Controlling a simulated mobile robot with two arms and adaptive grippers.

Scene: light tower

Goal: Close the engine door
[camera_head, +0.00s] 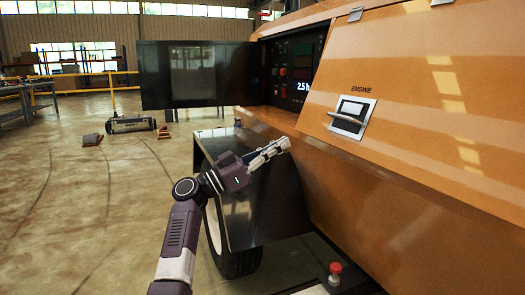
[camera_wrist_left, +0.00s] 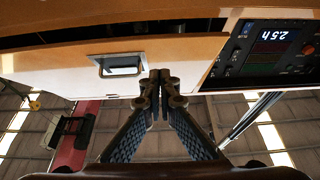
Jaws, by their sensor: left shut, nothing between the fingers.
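The engine door (camera_head: 420,85) is the orange panel labelled ENGINE on the side of the orange machine. It has hinges along its top edge and a recessed metal handle (camera_head: 351,117) near its lower left corner. Its lower edge looks slightly proud of the body; I cannot tell how far it stands open. My left gripper (camera_head: 286,146) is shut and empty, below and left of the handle. In the left wrist view, which is upside down, the shut fingers (camera_wrist_left: 161,76) overlap the view of the door (camera_wrist_left: 60,65) beside the handle (camera_wrist_left: 118,65). Contact is unclear. My right gripper is not in view.
A dark panel door (camera_head: 160,80) stands open at left of the lit control panel (camera_head: 293,70). A black plate (camera_head: 270,205) and a wheel (camera_head: 240,262) sit below my gripper. The floor (camera_head: 80,200) to the left is largely free.

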